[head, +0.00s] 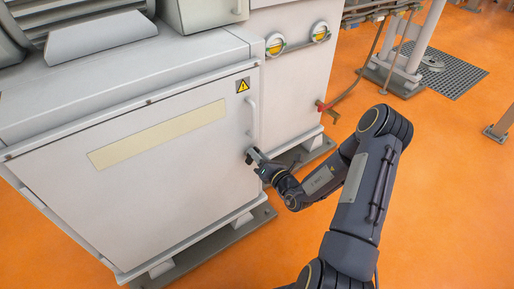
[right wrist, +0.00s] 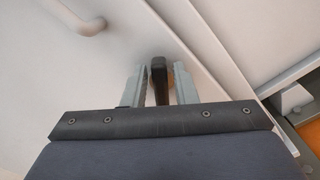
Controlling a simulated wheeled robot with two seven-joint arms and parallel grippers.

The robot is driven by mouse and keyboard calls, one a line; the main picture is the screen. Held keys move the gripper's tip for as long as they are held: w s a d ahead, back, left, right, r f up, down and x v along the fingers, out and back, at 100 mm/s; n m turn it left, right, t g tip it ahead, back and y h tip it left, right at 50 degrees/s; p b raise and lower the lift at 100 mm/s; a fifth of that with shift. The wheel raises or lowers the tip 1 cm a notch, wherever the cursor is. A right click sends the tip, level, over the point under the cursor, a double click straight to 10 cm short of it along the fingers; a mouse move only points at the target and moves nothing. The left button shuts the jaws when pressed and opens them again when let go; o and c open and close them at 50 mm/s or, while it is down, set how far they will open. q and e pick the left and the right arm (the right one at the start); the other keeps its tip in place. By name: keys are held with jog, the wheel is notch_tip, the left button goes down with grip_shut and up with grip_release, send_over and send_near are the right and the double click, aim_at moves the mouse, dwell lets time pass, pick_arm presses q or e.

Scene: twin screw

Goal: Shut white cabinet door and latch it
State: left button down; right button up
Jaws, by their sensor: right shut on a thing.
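The white cabinet door (head: 130,185) fills the left of the head view, with a pale yellow strip and a warning triangle on it. It looks flush or nearly flush with its frame. A white bar handle (head: 252,118) is on its right side; it also shows in the right wrist view (right wrist: 82,17). Below it, my right gripper (head: 253,157) is at the door's right edge. In the right wrist view, a dark latch handle (right wrist: 158,72) stands between the two grey fingers, and the gripper is shut on it. The latch's inner part is hidden. My left gripper is not in view.
A second white cabinet (head: 290,85) with two round yellow gauges stands to the right. A red-ended hose fitting (head: 325,106) juts from it. Grey base rails (head: 235,225) run along the floor. The orange floor (head: 440,180) at right is mostly clear.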

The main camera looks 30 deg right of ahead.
jog(key=shift+d+f+m+p, duration=0.1)
jog(key=shift+f+m+p, duration=0.1)
jog(key=shift+m+p, duration=1.2)
jog(key=shift+d+f+m+p, duration=0.1)
jog(key=shift+f+m+p, duration=0.15)
jog(key=shift+m+p, duration=1.2)
jog(key=shift+d+f+m+p, duration=0.15)
jog(key=shift+m+p, duration=0.5)
jog(key=shift+m, duration=1.5)
jog(key=shift+f, duration=0.1)
jog(key=o, duration=0.7)
jog(key=shift+o, duration=0.2)
jog(key=s+p, duration=0.1)
jog(key=s, duration=0.6)
jog(key=shift+s+d, duration=0.25)
jog(key=shift+s, duration=0.15)
